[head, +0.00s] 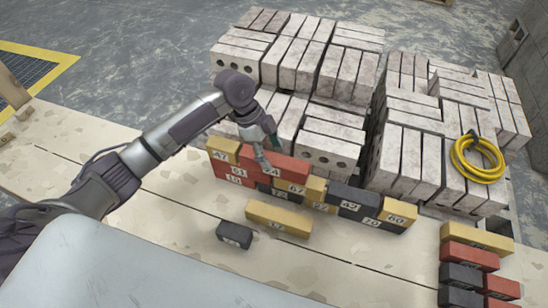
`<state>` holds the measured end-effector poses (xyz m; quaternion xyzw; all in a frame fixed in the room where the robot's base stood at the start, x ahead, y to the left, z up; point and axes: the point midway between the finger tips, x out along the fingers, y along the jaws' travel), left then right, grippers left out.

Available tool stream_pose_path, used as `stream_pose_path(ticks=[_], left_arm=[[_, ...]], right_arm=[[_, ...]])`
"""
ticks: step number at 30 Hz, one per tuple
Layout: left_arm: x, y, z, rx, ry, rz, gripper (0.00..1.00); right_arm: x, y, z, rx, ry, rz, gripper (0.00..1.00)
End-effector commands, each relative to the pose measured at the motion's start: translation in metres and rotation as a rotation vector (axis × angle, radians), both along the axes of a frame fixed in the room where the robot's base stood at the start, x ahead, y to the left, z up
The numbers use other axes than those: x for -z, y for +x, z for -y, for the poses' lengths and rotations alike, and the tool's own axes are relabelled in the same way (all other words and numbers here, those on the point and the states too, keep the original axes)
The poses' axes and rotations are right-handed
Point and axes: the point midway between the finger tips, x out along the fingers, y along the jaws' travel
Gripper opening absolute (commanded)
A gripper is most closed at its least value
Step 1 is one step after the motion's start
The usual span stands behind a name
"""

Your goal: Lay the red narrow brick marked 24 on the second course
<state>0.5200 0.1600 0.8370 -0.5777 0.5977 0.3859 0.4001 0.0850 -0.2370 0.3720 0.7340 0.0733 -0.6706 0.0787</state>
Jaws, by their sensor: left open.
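The red brick marked 24 (289,170) lies at the top of the left part of a low brick wall. It is to the right of a yellow brick marked 47 (222,146) and above the bricks marked 67 (297,188) and 72 (279,193). A red brick marked 61 (235,170) is at its left. My left gripper (264,157) is open, with its fingers down at the red brick marked 24. Whether both fingers touch it is hard to tell. My right gripper is out of view.
The wall runs right to a yellow brick marked 60 (398,212). A long yellow brick (279,218) and a dark brick (234,235) lie in front. Stacked pale blocks (330,130) stand close behind. A yellow hose (478,158) and more coloured bricks (470,257) are at right.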

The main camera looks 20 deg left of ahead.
Motion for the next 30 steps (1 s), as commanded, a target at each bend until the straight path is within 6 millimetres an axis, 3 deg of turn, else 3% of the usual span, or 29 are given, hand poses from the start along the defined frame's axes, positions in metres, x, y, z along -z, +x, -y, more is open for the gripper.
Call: stream_pose_path(ticks=[6,12,18,30], left_arm=[[-0.046,0.002,-0.019,0.0,0.001,0.003,0.7],[-0.074,0.002,-0.031,-0.001,0.001,0.001,0.7],[-0.084,0.001,-0.035,0.0,0.0,0.0,0.7],[-0.084,0.001,-0.034,-0.001,0.0,-0.001,0.7]], right_arm=[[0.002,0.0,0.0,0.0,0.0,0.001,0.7],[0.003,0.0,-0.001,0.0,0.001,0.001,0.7],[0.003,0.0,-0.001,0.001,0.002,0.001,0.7],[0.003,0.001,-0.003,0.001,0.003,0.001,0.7]])
